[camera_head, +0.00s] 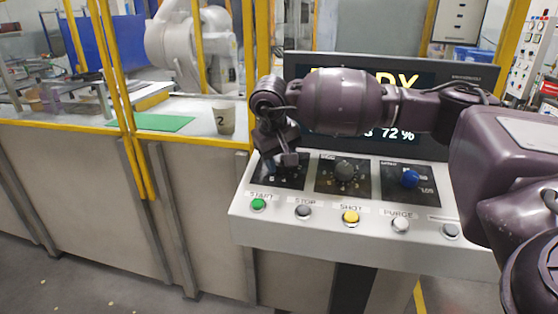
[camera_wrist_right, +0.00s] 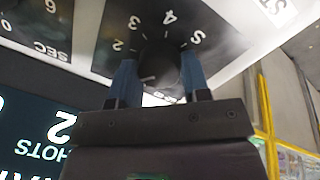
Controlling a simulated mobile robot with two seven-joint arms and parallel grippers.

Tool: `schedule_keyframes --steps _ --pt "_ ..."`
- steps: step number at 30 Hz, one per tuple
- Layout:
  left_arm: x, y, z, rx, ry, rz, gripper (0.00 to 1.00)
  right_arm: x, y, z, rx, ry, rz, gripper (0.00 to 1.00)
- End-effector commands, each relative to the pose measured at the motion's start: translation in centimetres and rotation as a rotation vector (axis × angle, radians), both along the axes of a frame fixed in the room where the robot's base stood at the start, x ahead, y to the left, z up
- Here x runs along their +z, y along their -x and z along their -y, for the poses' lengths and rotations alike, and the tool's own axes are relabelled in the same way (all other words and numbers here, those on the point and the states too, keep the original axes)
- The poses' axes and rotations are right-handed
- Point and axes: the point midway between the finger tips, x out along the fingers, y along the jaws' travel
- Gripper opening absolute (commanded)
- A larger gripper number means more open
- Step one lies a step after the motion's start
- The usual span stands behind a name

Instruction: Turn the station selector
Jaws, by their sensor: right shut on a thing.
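The station selector is a dark knob (camera_wrist_right: 160,66) on a black dial plate (camera_wrist_right: 112,28) marked with numbers, among them 2, 4 and 5. In the head view its plate (camera_head: 296,180) is the leftmost of three on the sloping panel, and my right gripper hides the knob. My right gripper (camera_head: 279,170) points down at this plate. In the right wrist view the blue fingers of my right gripper (camera_wrist_right: 158,78) are shut on the knob, one on each side. The pointer's exact setting is hard to tell. My left gripper is in neither view.
A row of buttons, including a green one (camera_head: 258,204) and a yellow one (camera_head: 351,217), runs along the panel's front. A lit display (camera_head: 403,135) stands behind my right arm. A cup (camera_head: 224,120) is at left.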

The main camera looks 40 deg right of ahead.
Motion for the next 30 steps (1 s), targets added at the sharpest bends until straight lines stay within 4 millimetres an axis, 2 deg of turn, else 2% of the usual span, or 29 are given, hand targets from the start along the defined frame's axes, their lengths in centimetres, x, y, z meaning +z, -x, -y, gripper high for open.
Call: schedule_keyframes --steps 15,30 --pt "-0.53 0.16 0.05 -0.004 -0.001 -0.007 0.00 0.11 -0.03 0.01 0.436 0.078 -0.084 0.20" --pt "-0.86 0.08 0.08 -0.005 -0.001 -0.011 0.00 0.21 0.02 -0.03 0.626 0.111 -0.122 0.20"
